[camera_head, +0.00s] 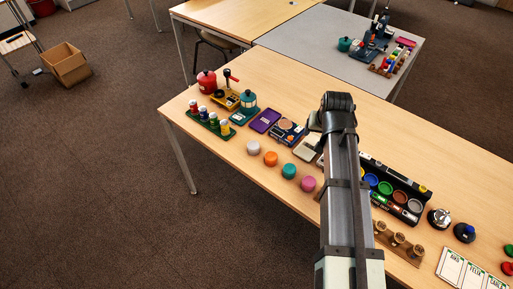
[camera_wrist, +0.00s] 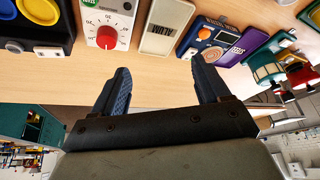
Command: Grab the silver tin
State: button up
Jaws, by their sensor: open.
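A pale silver-grey round tin (camera_head: 253,147) stands at the left end of a row of small round tins near the table's front edge in the head view. To its right are an orange tin (camera_head: 270,159), a teal tin (camera_head: 289,171) and a pink tin (camera_head: 308,184). My gripper (camera_wrist: 158,75) is open and empty in the wrist view, its two dark fingers apart over bare table edge. No silver tin shows in the wrist view. In the head view my arm hides the gripper's fingers.
A rack of colored jars (camera_head: 212,122) stands left of the tins. A black tray with colored cups (camera_head: 395,192) is at right.

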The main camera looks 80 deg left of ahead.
aim_at(253, 146)
jog(key=s+a+n+g, duration=0.1)
jog(key=s+n, duration=0.2)
jog(key=s, duration=1.8)
jog(key=x, duration=1.3)
jog(key=shift+w+f, duration=0.15)
jog(key=shift+w, duration=0.1)
jog(key=shift+c, duration=0.2)
jog(key=c, duration=1.1)
